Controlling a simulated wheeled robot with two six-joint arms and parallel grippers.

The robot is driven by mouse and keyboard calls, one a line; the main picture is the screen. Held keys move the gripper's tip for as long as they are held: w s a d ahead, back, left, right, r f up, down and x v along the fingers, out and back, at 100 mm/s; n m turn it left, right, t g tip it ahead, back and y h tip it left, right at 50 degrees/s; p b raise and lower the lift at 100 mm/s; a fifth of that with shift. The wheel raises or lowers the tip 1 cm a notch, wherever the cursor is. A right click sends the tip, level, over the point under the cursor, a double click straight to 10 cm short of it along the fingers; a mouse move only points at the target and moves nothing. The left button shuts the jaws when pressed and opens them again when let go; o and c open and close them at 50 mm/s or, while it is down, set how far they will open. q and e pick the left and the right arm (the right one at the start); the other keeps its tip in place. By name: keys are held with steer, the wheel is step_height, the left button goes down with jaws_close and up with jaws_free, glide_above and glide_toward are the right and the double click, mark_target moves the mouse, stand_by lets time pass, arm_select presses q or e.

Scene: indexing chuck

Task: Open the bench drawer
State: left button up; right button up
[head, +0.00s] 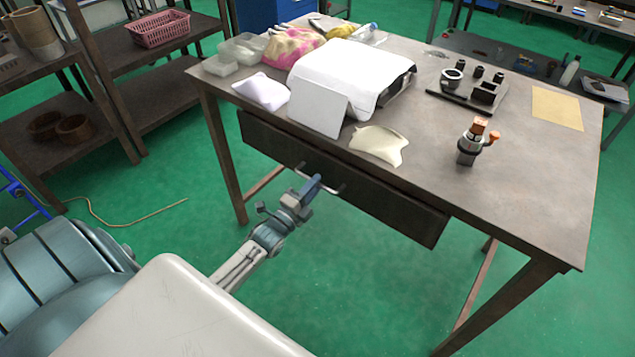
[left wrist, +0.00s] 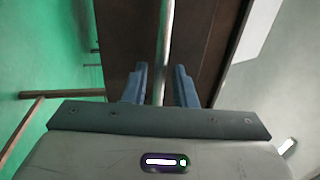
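The dark bench drawer (head: 387,205) hangs under the table top, and its front looks flush below the table's near edge. A pale metal bar handle (head: 332,190) runs along its front. My left gripper (head: 311,187) is at the handle, in front of the drawer. In the left wrist view the handle (left wrist: 166,50) runs between the two blue fingers (left wrist: 160,85), with a visible gap on each side, so the fingers are open around it. The drawer front (left wrist: 125,40) fills the upper middle of that view. My right gripper is not in view.
The table (head: 520,190) holds a white covered box (head: 350,70), cloths, a black-fixtured plate (head: 470,90) and a small chuck device (head: 468,150). Shelves with a pink basket (head: 160,28) stand at left. The green floor before the drawer is clear.

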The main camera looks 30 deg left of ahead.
arm_select(q)
steer(key=shift+x, duration=0.75)
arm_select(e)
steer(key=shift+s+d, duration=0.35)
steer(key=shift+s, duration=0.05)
